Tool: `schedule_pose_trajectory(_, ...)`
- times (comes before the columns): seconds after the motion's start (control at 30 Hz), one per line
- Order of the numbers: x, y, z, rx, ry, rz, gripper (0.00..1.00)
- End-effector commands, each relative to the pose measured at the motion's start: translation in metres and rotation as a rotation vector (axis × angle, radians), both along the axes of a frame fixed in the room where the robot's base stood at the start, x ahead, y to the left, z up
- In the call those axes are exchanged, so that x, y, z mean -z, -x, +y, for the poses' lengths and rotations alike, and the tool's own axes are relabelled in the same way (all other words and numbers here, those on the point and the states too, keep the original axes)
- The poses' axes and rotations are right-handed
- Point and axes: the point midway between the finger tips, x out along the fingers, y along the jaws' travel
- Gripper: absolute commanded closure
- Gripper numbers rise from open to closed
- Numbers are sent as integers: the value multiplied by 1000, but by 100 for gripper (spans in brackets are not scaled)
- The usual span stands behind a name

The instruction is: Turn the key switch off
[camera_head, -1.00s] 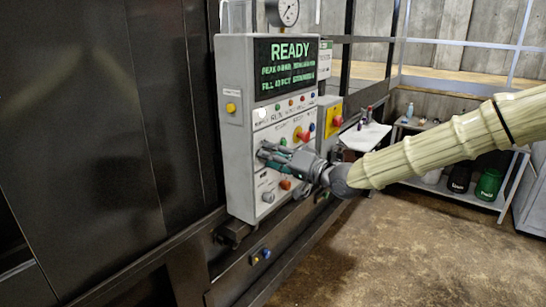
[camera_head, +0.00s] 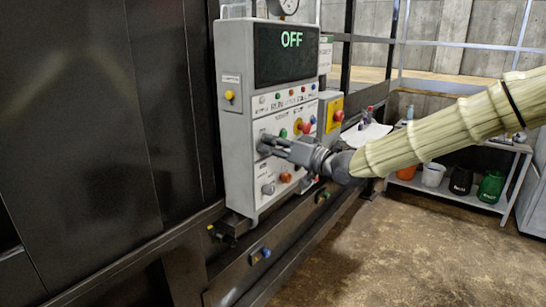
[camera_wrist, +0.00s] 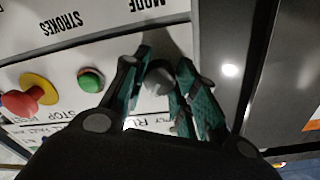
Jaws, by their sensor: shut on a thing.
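The control panel (camera_head: 237,150) is a grey box on the dark machine, and its screen (camera_head: 286,52) reads OFF. My gripper (camera_head: 264,147) is at the left part of the panel's lower front face. In the wrist view my gripper (camera_wrist: 158,82) has its two green-padded fingers on either side of a round grey knob, the key switch (camera_wrist: 157,80), and is shut on it. The fingers hide most of the switch in the head view.
A green button (camera_wrist: 91,80) and a red mushroom button on a yellow ring (camera_wrist: 25,100) sit beside the gripper. An orange-red button (camera_head: 285,177) and a grey knob (camera_head: 268,188) are below it. A shelf (camera_head: 450,190) with containers stands at the back right.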

Motion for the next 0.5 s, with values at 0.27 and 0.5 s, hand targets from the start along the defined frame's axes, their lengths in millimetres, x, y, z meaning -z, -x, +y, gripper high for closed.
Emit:
schedule_pose_trajectory(0.27,6,0,0,0,155,-211,95)
schedule_pose_trajectory(0.5,4,0,0,0,269,-368,95)
